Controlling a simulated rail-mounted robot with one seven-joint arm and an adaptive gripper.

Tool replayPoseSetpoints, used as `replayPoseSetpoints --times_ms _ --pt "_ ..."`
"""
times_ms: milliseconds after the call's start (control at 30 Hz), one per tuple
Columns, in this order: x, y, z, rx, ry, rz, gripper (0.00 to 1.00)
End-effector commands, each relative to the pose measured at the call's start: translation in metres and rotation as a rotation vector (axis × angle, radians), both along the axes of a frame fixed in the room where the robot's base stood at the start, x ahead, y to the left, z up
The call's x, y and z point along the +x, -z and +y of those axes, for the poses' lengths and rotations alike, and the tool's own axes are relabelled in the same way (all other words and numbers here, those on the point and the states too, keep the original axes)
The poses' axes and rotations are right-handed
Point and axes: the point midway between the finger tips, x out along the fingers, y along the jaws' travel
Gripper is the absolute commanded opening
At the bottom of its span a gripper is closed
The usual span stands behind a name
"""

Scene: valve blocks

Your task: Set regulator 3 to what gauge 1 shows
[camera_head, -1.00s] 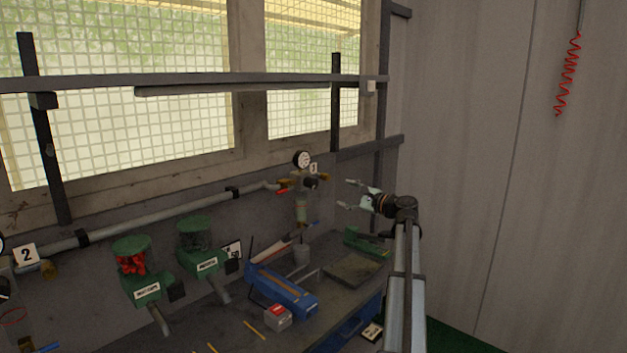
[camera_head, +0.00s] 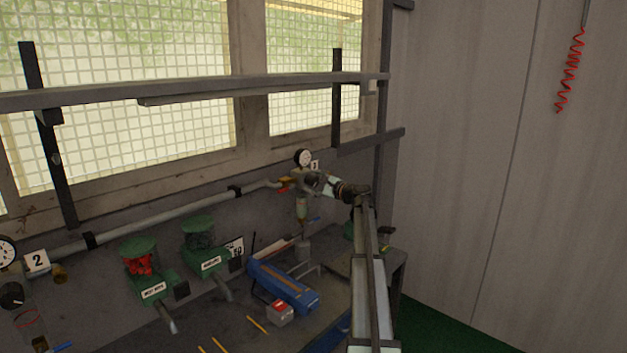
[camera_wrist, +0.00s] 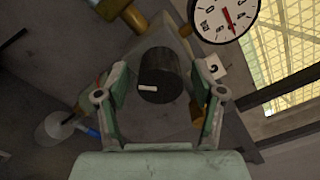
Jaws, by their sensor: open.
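The black regulator knob (camera_wrist: 160,72) with a white mark sits between my gripper's (camera_wrist: 160,82) open fingers in the wrist view, with a gap on each side. The white gauge above it (camera_wrist: 224,14), with a red needle, is cut by the top edge there. Its number plate (camera_wrist: 211,68) is upside down and seems to read 3. In the head view my gripper (camera_head: 314,183) is at this regulator, below its gauge (camera_head: 302,158) and beside its plate (camera_head: 315,165), and hides the knob. Gauge 1 is in neither view.
Gauge 2 (camera_head: 7,251), plate 2 (camera_head: 37,261) and another black knob (camera_head: 12,295) are at the left edge. Green valve blocks (camera_head: 143,272), a blue tool tray (camera_head: 284,287) and a small red-and-white box (camera_head: 280,314) are on the bench. A pipe (camera_head: 165,217) runs along the wall.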

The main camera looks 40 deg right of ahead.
Motion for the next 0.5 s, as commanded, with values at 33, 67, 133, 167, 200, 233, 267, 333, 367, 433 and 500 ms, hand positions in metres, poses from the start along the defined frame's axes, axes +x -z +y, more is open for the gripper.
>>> replayPoseSetpoints --times_ms 33,67,133,167,200,233,267,333,367,433,500 --pt "0.0024 -0.0006 0.0 0.0 0.0 0.0 0.68" --pt "0.0031 -0.0004 0.0002 0.0 0.0 0.0 0.68" --pt "0.004 -0.0001 0.0004 0.0 0.0 0.0 0.68" --pt "0.0042 0.0001 0.0006 0.0 0.0 0.0 0.68" --pt "0.0042 0.0001 0.0006 0.0 0.0 0.0 0.68" --pt "0.004 0.0002 0.0007 0.0 0.0 0.0 0.68" --pt "0.004 0.0002 0.0007 0.0 0.0 0.0 0.68" --pt "0.0039 0.0002 0.0007 0.0 0.0 0.0 0.68" --pt "0.0038 0.0002 0.0007 0.0 0.0 0.0 0.65" --pt "0.0038 0.0001 0.0008 0.0 0.0 0.0 0.4" --pt "0.0038 0.0 0.0008 0.0 0.0 0.0 0.15"
